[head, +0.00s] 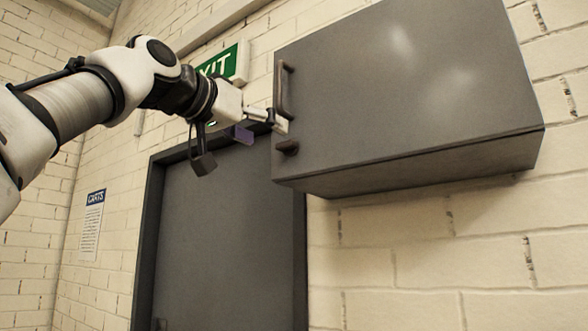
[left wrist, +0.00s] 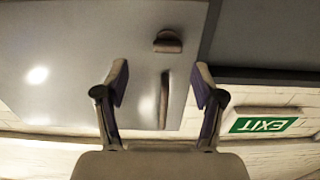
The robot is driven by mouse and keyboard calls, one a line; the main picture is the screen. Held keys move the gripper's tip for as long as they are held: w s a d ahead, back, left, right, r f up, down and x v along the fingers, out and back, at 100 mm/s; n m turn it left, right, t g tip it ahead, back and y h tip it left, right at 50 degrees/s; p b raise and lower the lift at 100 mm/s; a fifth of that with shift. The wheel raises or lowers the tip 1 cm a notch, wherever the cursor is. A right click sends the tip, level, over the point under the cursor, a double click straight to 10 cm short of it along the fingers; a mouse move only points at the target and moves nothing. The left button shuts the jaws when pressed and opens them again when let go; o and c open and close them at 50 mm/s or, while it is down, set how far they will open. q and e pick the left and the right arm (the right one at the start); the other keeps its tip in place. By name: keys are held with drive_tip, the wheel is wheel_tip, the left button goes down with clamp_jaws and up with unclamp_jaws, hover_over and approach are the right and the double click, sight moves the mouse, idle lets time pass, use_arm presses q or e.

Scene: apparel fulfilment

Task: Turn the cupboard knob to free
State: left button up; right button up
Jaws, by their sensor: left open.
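The grey wall cupboard (head: 400,90) is closed, with a vertical bar handle (head: 284,85) at its left edge. A small dark knob (head: 287,147) sits below the handle. My left gripper (head: 278,122) is at the cupboard's left edge, close to the handle's lower end and just above the knob. In the left wrist view, which is upside down, the left gripper (left wrist: 162,72) is open and empty. Its fingers stand on either side of the line of the handle (left wrist: 164,100). The knob (left wrist: 168,41) lies beyond the fingertips. Contact cannot be told.
A grey door (head: 225,230) in a dark frame stands below and left of the cupboard. A green exit sign (head: 235,65) is partly behind my left arm. A notice (head: 92,225) hangs on the brick wall at left. The space below the cupboard is clear.

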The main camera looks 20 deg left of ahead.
sight(283, 144)
use_arm(q)
drive_tip(key=p+x, duration=0.4)
drive_tip(key=p, duration=0.1)
drive_tip(key=r+p+x, duration=0.1)
drive_tip(key=p+x, duration=0.1)
drive_tip(key=x, duration=0.1)
drive_tip(key=shift+w+a+p, duration=0.15)
drive_tip(key=shift+a+p, duration=0.1)
drive_tip(key=shift+p, duration=0.1)
drive_tip(key=shift+s+a, duration=0.25)
drive_tip(key=shift+a, duration=0.05)
drive_tip(key=shift+a+f, duration=0.2)
drive_tip(key=shift+w+f, duration=0.1)
drive_tip(key=shift+w, duration=0.1)
drive_tip(key=shift+w+d+f, duration=0.1)
drive_tip(key=shift+w+d, duration=0.1)
drive_tip(key=shift+w, duration=0.05)
drive_tip(key=shift+c, duration=1)
drive_tip(key=shift+w+d, duration=0.15)
drive_tip(key=c, duration=0.9)
drive_tip(key=shift+c, duration=0.3)
use_arm(e)
wheel_tip(283, 144, up, 8)
drive_tip(key=shift+w+a+f, duration=0.15)
drive_tip(key=shift+a+f, duration=0.05)
drive_tip(key=shift+a, duration=0.05)
